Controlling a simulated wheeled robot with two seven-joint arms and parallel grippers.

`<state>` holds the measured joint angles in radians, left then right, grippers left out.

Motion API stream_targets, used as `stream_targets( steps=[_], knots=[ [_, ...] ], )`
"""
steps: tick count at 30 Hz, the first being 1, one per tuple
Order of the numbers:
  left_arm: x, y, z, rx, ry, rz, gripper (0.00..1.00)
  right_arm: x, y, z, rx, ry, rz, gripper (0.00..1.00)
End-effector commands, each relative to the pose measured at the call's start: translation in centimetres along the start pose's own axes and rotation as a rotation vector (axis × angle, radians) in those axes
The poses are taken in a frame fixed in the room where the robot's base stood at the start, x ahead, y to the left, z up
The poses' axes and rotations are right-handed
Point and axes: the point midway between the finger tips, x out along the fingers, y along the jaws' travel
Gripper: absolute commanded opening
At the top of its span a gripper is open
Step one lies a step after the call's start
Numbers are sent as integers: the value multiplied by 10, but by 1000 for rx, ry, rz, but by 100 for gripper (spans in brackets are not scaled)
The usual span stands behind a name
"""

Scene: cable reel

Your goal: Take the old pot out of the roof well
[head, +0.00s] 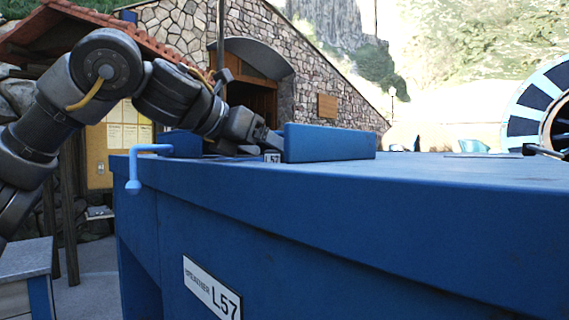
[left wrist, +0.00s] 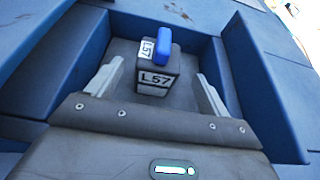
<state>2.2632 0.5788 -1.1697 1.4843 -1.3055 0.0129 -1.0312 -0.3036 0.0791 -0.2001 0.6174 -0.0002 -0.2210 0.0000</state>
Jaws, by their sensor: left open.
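A small L57 label (head: 272,157) shows there; most of the pot is hidden. My right gripper is not in view.
The blue cabinet roof (head: 430,175) is mostly clear to the right. A light blue bent handle (head: 148,150) sticks out at its left corner. A large blue and white reel (head: 535,110) stands at the right edge. A stone building (head: 330,75) is behind.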

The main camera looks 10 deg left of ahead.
Motion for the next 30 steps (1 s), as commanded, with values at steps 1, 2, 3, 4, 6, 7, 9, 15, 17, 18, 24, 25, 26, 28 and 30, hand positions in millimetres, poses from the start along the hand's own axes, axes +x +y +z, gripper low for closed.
stream_targets(
  steps=[1,2,3,4,6,7,9,15,17,18,24,25,26,28,30],
  knots=[
    [2,0,1,0,0,0,80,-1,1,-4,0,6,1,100],
    [2,0,0,0,-1,1,80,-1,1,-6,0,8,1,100],
    [2,1,0,-1,-1,2,80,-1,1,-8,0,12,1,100],
    [2,1,0,-1,-2,2,80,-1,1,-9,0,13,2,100],
    [4,1,2,-1,-1,2,80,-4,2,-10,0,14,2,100],
    [6,2,3,-1,1,3,80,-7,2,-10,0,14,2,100],
    [13,3,8,0,2,2,80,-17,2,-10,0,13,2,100],
    [41,5,12,0,3,1,80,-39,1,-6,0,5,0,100],
    [47,5,12,1,2,2,80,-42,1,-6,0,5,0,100],
    [51,5,11,1,2,2,80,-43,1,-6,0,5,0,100],
    [54,5,9,1,0,2,80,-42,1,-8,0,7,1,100],
    [54,5,9,1,0,2,80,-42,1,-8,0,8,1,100],
    [54,5,9,1,0,2,80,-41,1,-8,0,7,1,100],
    [54,5,9,0,0,2,73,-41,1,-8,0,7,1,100],
    [54,5,9,0,0,2,64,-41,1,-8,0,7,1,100]
  ],
)
